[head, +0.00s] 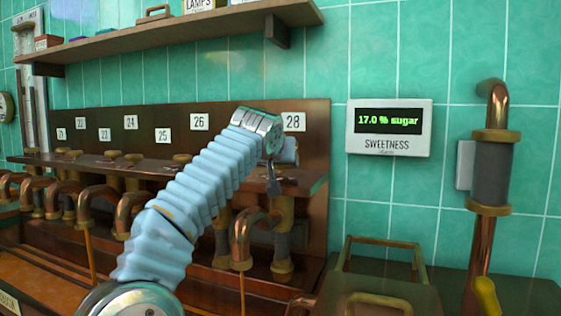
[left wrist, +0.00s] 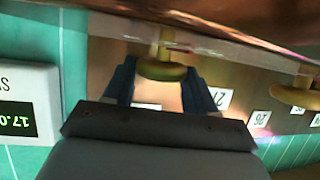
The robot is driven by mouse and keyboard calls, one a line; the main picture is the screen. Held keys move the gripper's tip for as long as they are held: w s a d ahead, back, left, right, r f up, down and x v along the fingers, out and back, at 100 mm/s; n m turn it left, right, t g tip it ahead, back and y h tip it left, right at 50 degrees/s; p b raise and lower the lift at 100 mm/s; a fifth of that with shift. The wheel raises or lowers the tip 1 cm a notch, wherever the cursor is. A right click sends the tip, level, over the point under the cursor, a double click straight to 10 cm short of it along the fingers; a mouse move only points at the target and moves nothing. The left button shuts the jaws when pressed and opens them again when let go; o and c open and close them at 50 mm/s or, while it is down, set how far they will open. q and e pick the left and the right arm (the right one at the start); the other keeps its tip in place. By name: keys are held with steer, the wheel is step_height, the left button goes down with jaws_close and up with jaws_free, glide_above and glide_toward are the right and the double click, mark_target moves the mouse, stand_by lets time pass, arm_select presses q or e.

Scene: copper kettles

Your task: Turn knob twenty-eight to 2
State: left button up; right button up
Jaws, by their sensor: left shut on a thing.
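The label for knob twenty-eight (head: 293,122) is on the wooden back panel, at the right end of the row. My left gripper (head: 273,178) is just below it in the head view, and it hides the knob there. In the left wrist view, which is upside down, a round brass knob (left wrist: 161,69) sits between the two dark blue fingers of my left gripper (left wrist: 161,82), which is shut on it. A label behind the gripper is mostly covered. The knob's setting cannot be read. My right gripper is not in view.
A sweetness display (head: 389,127) reads 17.0 % sugar. Numbered labels and brass knobs (head: 183,158) run left along a wooden ledge, above bent copper pipes (head: 245,235). A shelf (head: 180,38) hangs overhead. A thick copper pipe (head: 484,250) stands at right.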

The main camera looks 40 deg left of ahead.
arm_select(q)
steer(key=shift+w+d+n+g+y, duration=0.15)
steer(key=shift+n+g+y, duration=0.85)
steer(key=shift+n+y, duration=0.6)
steer(key=shift+g, duration=0.3)
steer(key=o, duration=1.1)
steer(key=shift+c, duration=0.2)
steer(key=v, duration=1.4)
steer(key=shift+f, duration=0.2)
